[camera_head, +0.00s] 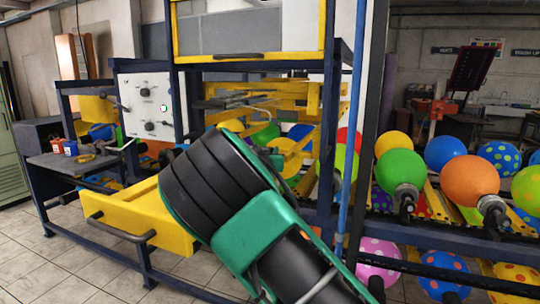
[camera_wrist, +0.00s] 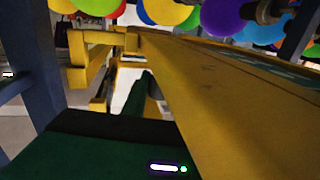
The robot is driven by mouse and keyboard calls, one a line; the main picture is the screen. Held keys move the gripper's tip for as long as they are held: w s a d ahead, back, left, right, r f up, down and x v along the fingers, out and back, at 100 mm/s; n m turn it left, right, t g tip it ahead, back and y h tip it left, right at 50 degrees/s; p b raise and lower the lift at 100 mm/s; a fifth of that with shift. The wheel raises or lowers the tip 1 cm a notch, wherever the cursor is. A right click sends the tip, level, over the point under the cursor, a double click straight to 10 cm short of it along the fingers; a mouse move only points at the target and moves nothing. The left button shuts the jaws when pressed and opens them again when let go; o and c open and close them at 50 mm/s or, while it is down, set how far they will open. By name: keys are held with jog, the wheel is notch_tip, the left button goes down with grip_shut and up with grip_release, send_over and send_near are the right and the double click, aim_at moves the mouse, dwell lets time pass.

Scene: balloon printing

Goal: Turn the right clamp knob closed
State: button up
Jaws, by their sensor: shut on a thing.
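My gripper (camera_wrist: 143,97) shows in the wrist view as a dark green finger above its dark green body. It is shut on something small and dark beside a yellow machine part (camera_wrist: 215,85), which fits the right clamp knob. The knob's shape and its turn angle cannot be made out. In the head view, my black and green arm reaches up and left in front of the printing machine. It hides my gripper and the right clamp knob there.
The machine's dark blue frame (camera_head: 342,110) stands close around the arm. A yellow drawer with a handle (camera_head: 135,215) juts out at the lower left. A control panel (camera_head: 150,108) is behind it.

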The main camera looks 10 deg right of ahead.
jog(key=shift+s+d+y, duration=0.1)
jog(key=shift+d+y, duration=0.05)
jog(key=shift+y, duration=0.15)
jog(key=shift+d+r+n+t+y, duration=0.1)
jog(key=shift+n+t+y, duration=0.25)
jog(key=shift+n+y, duration=1.1)
jog(key=shift+d+n+t+y, duration=0.1)
jog(key=shift+n+t+y, duration=0.25)
jog(key=shift+n+y, duration=1.1)
jog(key=shift+a+n+g+y, duration=0.15)
jog(key=shift+n+y, duration=0.25)
jog(key=shift+y, duration=0.65)
jog(key=shift+d+n+g+y, duration=0.1)
jog(key=shift+n+y, duration=0.3)
jog(key=shift+y, duration=0.6)
jog(key=shift+a+n+g+y, duration=0.15)
jog(key=shift+n+y, duration=0.25)
jog(key=shift+y, duration=0.95)
jog(key=o, duration=1.1)
jog(key=shift+c, duration=0.2)
jog(key=shift+a, duration=0.1)
jog(key=shift+n, duration=0.3)
